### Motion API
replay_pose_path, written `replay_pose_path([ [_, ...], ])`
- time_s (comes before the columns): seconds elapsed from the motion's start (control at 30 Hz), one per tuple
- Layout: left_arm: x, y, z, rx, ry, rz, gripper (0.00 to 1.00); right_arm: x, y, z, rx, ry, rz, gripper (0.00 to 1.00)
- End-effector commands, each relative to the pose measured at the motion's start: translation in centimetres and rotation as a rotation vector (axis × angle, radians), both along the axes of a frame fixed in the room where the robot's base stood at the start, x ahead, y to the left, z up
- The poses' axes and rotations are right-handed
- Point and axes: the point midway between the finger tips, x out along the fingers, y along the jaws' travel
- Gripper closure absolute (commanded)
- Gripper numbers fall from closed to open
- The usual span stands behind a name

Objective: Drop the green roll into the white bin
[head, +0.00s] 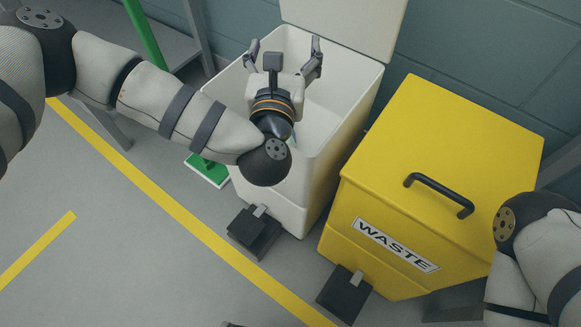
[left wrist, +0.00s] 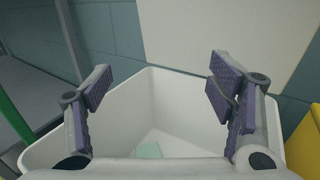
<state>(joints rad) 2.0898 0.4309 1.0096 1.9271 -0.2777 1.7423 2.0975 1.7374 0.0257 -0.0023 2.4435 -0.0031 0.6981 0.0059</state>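The white bin (head: 330,150) stands with its lid raised against the wall. My left gripper (head: 284,48) is over the bin's opening, fingers spread wide, with nothing between them. In the left wrist view the open fingers (left wrist: 160,90) frame the bin's inside wall (left wrist: 185,105). A pale green patch (left wrist: 150,150) shows low inside the bin, partly cut off by my gripper's body; I cannot tell whether it is the green roll. No other roll can be made out. My right gripper is out of view; only part of the right arm shows at the lower right.
A yellow waste bin (head: 440,170) with a closed lid and black handle stands close on the right. Black pedals (head: 255,232) stick out in front of both bins. A green pole (head: 146,35) and a green-and-white flat thing (head: 208,170) are on the left.

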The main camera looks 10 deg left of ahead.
Motion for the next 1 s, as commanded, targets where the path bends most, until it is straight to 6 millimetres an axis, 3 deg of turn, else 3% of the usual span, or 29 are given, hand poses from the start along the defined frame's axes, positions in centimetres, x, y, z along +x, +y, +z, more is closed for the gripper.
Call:
replay_pose_path([
  [0.23, -1.1, -0.2, -0.2, -0.001, 0.005, -0.003, 0.24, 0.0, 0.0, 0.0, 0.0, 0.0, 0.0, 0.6],
  [0.5, -8.2, -1.2, -0.5, -0.006, 0.014, -0.004, 0.24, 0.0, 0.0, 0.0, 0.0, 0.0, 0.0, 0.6],
  [0.63, -10.3, -1.5, -0.4, -0.006, 0.011, -0.004, 0.24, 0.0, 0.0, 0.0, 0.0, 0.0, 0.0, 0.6],
  [0.8, -11.7, -1.6, -0.2, -0.003, 0.005, -0.001, 0.24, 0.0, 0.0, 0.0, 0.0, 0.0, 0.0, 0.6],
  [1.0, -11.9, -1.6, 0.0, 0.0, 0.0, 0.001, 0.24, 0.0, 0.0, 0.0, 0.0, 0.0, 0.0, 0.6],
])
